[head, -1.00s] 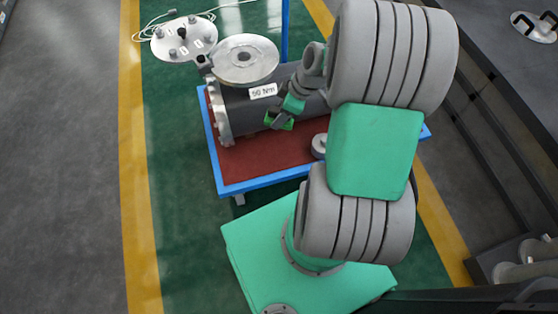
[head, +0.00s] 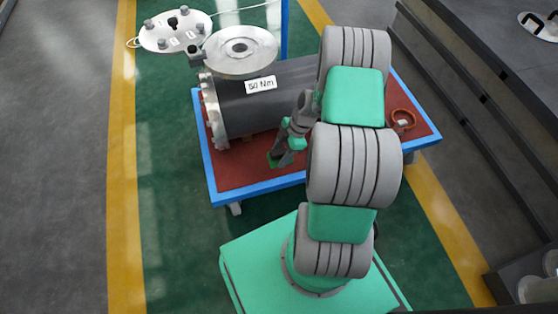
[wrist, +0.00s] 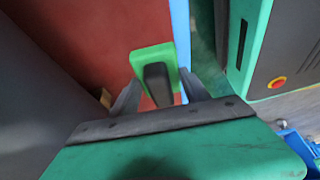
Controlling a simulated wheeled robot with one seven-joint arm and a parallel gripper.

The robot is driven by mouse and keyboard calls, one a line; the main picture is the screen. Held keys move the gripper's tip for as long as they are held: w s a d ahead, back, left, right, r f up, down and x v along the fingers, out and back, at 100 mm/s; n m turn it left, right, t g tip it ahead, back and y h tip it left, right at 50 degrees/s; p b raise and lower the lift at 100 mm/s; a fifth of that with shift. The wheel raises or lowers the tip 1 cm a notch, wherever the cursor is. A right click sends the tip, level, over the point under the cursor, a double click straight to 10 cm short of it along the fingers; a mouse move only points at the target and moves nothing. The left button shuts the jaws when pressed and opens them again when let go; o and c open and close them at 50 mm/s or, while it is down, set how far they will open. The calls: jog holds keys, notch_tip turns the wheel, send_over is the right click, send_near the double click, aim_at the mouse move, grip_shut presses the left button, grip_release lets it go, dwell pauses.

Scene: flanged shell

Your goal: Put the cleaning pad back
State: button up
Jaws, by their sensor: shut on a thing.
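The cleaning pad (wrist: 150,55) is a green block with a dark handle. In the wrist view its handle stands between the two grey fingers of my gripper (wrist: 158,92), which is shut on it. In the head view, the pad (head: 274,161) shows as a small green patch below my gripper (head: 284,157), over the front part of the red table top (head: 235,174). I cannot tell whether the pad touches the table top. My arm hides part of the table to the right.
A dark grey flanged shell (head: 236,110) lies on the blue-edged table, with a "50 Nm" label (head: 261,84) and a round metal cover (head: 241,48) above it. A brown ring (head: 403,119) lies at the table's right. A white disc with bolts (head: 176,32) stands behind left.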

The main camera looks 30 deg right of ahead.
aim_at(279, 157)
jog(key=shift+w+d+f+b, duration=0.2)
jog(key=shift+w+f+b, duration=0.1)
jog(key=shift+w+f, duration=0.75)
jog(key=shift+w+d+f+b, duration=0.15)
jog(key=shift+f+b, duration=1.05)
jog(key=shift+f, duration=0.8)
jog(key=o, duration=1.3)
jog(key=shift+r, duration=0.1)
